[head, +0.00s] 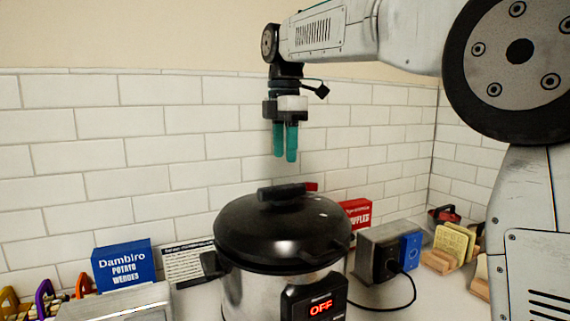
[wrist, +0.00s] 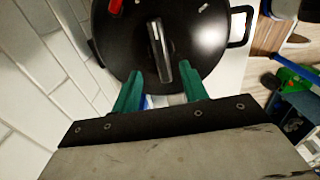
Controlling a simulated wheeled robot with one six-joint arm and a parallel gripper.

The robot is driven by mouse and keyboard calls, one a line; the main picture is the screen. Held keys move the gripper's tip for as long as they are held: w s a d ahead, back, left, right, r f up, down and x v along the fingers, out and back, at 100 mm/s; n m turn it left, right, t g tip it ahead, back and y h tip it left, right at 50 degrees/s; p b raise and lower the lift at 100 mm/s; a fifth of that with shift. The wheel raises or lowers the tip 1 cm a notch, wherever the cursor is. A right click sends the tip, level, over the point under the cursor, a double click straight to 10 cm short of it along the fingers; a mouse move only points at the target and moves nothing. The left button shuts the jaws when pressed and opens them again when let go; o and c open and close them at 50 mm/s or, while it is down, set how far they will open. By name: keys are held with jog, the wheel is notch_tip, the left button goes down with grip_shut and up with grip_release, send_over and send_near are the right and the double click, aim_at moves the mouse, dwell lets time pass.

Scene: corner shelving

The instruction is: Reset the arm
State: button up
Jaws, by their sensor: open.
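My gripper (head: 286,142) hangs from the arm with its teal fingers pointing down, above the lid of a pressure cooker. In the wrist view my gripper (wrist: 164,92) shows two fingers spread apart with nothing between them. The cooker (head: 240,290) is steel with a black lid (head: 260,232) and a display reading OFF. The lid lies on the cooker; its dark handle (head: 281,192) is below the fingertips, with a clear gap.
A blue potato wedges box (head: 125,265) stands left of the cooker. A red box (head: 356,214) and a grey device with a blue front (head: 380,252) stand right, with a black cable on the counter. Wooden holders (head: 452,250) sit farther right. A white tiled wall (head: 130,150) rises behind.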

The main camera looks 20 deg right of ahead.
jog(key=shift+r, duration=0.2)
jog(key=shift+s, duration=0.15)
jog(key=s+d+f+m, duration=0.2)
jog(key=s+m, duration=0.1)
jog(key=s, duration=0.2)
jog(key=s+d+f+m, duration=0.2)
jog(key=s+m, duration=0.1)
jog(key=s, duration=0.2)
jog(key=s+d+f+m, duration=0.2)
jog(key=s+m, duration=0.1)
jog(key=s, duration=0.3)
jog(key=shift+d+f+m+t, duration=0.2)
jog(key=shift+m+t, duration=0.1)
jog(key=s+d+f+m, duration=0.1)
jog(key=s+f+m, duration=0.4)
jog(key=s+f, duration=0.3)
jog(key=s+d+f+m, duration=0.2)
jog(key=s+f+m, duration=0.3)
jog(key=s+f, duration=0.3)
jog(key=shift+s+d+m+t, duration=0.3)
jog(key=shift+s+m+t, duration=0.1)
jog(key=shift+s, duration=0.1)
